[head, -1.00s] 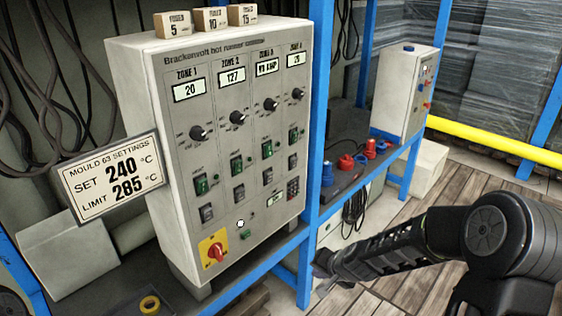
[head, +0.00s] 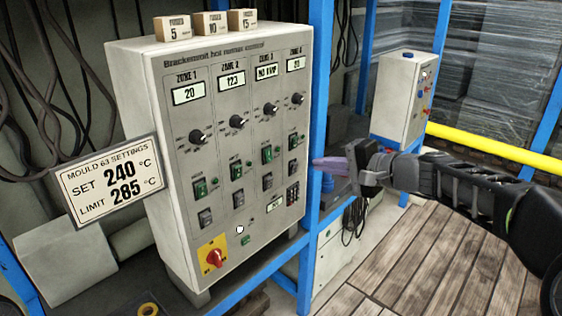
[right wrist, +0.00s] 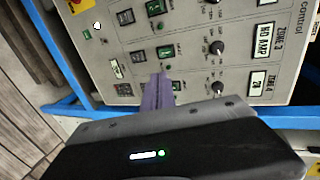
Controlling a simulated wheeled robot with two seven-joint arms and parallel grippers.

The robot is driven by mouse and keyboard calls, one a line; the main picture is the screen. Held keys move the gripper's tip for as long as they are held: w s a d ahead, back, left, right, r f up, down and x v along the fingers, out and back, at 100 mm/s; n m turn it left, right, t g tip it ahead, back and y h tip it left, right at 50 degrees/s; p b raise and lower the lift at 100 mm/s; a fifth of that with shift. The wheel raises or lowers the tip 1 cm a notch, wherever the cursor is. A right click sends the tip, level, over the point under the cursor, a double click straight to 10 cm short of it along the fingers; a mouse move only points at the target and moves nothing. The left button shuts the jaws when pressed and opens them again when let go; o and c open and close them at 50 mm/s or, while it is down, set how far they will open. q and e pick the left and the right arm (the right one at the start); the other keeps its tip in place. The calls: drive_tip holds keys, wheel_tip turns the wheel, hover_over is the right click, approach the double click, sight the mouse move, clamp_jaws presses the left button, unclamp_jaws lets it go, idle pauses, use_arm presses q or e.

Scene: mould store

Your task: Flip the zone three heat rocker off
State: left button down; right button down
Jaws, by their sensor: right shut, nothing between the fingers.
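The hot runner control panel (head: 180,75) faces me with four zone columns. The zone 3 column shows a "NO AMP" display (head: 266,72), a knob, a green rocker (head: 267,154) and a dark rocker (head: 267,181) below it. The zone 3 green rocker also shows in the right wrist view (right wrist: 166,52). My right gripper (head: 318,162) is shut and empty, its purple-grey fingers pointing left at the panel's right side. In the right wrist view its fingertips (right wrist: 157,78) overlap the zone 4 area and partly hide the zone 4 rocker. Contact cannot be told. My left gripper is out of view.
A blue upright (head: 318,90) stands at the panel's right edge. A settings card (head: 108,180) is at the left, and fuse boxes (head: 211,24) stand on top. A smaller control box (head: 402,95) stands behind.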

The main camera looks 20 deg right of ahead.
sight(273, 160)
drive_tip(key=p+x, duration=0.2)
drive_tip(key=x, duration=1.2)
drive_tip(key=shift+w+f+b, duration=0.1)
drive_tip(key=shift+w+b, duration=0.1)
drive_tip(key=shift+b, duration=0.95)
drive_tip(key=shift+s, duration=0.1)
